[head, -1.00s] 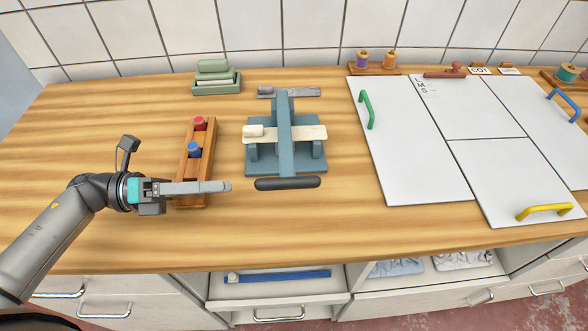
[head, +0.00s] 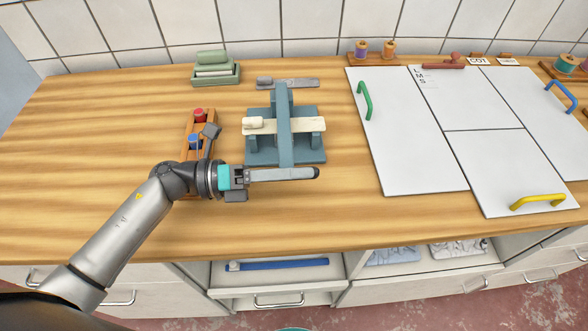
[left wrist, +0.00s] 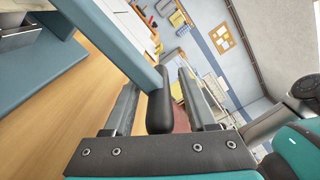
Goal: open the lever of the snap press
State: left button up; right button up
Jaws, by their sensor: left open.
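The snap press (head: 262,153) is a blue-grey frame on the wooden table, with a pale cross strip. Its lever (head: 284,125) is a long blue-grey bar running over the middle towards me, ending in a black handle. My left gripper (head: 308,174) is at that handle and mostly hides it in the head view. In the left wrist view, the black handle (left wrist: 159,112) stands between the two fingers of my left gripper (left wrist: 160,88). The fingers are open, with a visible gap on the handle's right side. My right gripper is not in view.
A wooden rack (head: 209,127) with a red and a blue knob is partly behind my left arm. A green box (head: 216,76) stands at the back. White panels (head: 415,165) with coloured handles lie to the right. An open drawer (head: 225,285) is below the table edge.

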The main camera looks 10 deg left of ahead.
pick_arm(q)
grip_shut()
dwell(0.3)
dwell(1.1)
